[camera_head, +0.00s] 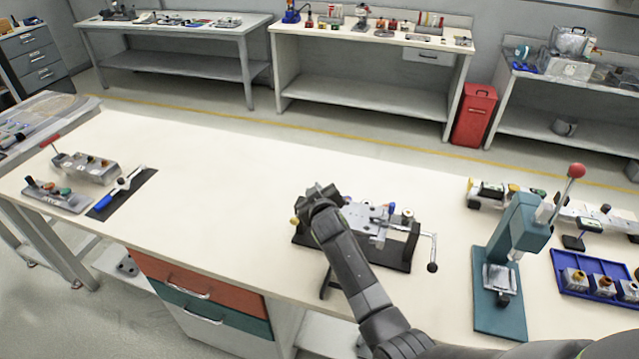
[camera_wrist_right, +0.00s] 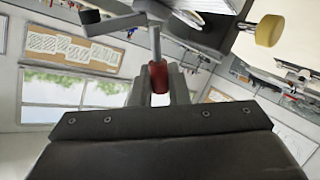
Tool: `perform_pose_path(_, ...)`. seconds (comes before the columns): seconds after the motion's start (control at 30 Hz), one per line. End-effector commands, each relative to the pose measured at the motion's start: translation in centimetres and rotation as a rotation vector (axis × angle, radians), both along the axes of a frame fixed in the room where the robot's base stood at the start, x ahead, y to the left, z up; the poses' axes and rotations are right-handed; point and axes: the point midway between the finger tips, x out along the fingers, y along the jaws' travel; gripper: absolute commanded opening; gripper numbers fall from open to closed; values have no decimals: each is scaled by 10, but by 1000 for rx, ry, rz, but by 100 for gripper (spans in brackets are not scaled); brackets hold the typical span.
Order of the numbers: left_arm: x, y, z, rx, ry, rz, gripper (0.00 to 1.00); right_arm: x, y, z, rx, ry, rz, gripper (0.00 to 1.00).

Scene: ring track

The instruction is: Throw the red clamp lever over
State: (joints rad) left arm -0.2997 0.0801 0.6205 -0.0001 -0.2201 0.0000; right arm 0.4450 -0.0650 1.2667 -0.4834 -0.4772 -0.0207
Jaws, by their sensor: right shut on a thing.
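The red clamp lever (camera_wrist_right: 158,77) shows in the right wrist view as a red grip on a thin metal rod. My right gripper (camera_wrist_right: 159,88) is shut on this red grip, with one dark finger on each side. The rod runs from the grip to the metal clamp parts at the top of that view. In the head view my right gripper (camera_head: 316,198) is at the left end of the clamp fixture (camera_head: 372,222), which has a dark base and a crank at its right. The lever is hidden there behind the gripper. My left gripper is not in view.
A teal press (camera_head: 522,228) with a red-knobbed handle stands right of the fixture. Beyond it is a blue tray (camera_head: 563,283) of small parts. A dark mat with a blue-handled tool (camera_head: 107,203) lies at the far left. The bench between is clear.

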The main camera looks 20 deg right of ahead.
Motion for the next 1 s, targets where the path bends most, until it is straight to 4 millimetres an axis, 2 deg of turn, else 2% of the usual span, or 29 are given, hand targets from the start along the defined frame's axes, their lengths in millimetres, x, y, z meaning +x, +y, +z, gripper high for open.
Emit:
perform_pose_path(0.1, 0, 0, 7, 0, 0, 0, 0, 3, 5, -1, -84, 58, 1, 0)
perform_pose_path(0.5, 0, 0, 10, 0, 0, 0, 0, 8, 12, -12, -293, 196, 1, 0)
perform_pose_path(1.0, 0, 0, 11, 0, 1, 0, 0, 9, 13, -16, -354, 239, 0, 0)
